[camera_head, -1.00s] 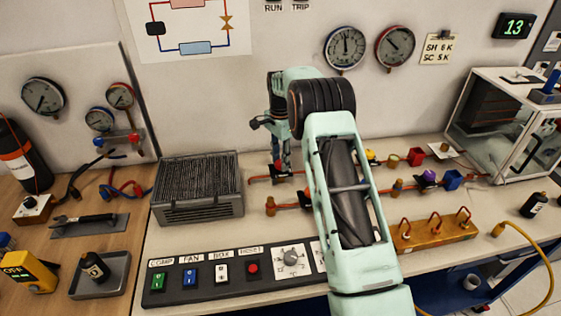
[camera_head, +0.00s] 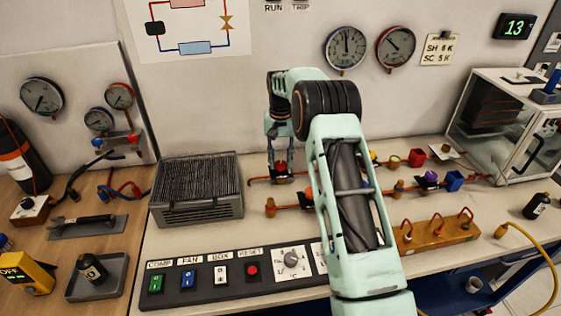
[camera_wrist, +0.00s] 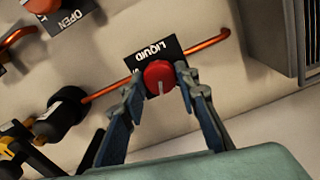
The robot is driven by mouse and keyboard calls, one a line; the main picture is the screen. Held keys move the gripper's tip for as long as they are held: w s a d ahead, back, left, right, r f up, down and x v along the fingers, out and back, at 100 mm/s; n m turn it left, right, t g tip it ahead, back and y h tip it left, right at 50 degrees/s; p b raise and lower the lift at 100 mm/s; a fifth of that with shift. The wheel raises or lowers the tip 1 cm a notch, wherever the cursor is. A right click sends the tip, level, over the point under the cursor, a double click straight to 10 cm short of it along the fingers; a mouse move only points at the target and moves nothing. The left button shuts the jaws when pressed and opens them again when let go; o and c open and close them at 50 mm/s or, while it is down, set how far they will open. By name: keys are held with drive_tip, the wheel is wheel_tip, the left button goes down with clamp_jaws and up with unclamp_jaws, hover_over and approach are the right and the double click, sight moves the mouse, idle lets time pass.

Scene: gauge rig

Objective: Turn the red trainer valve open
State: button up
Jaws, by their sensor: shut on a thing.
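A round red valve knob (camera_wrist: 158,72) with a pale pointer line sits on a copper pipe, in front of a black "LIQUID" label (camera_wrist: 150,55). My gripper (camera_wrist: 163,80) is shut on this knob, with one finger on each side of it. In the head view, the knob (camera_head: 281,167) is at the middle of the bench, below my gripper (camera_head: 280,153).
A finned grey unit (camera_head: 197,190) stands left of the valve. A switch panel (camera_head: 222,277) runs along the front edge. A wooden block with copper loops (camera_head: 437,231) and a clear-sided cabinet (camera_head: 505,125) are to the right. My arm hides part of the pipework.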

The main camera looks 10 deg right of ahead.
sight(280, 163)
drive_tip(key=shift+n, duration=1.9)
drive_tip(key=o, duration=1.1)
drive_tip(key=shift+o, duration=0.2)
wheel_tip(280, 163, up, 12)
drive_tip(key=shift+r, duration=0.1)
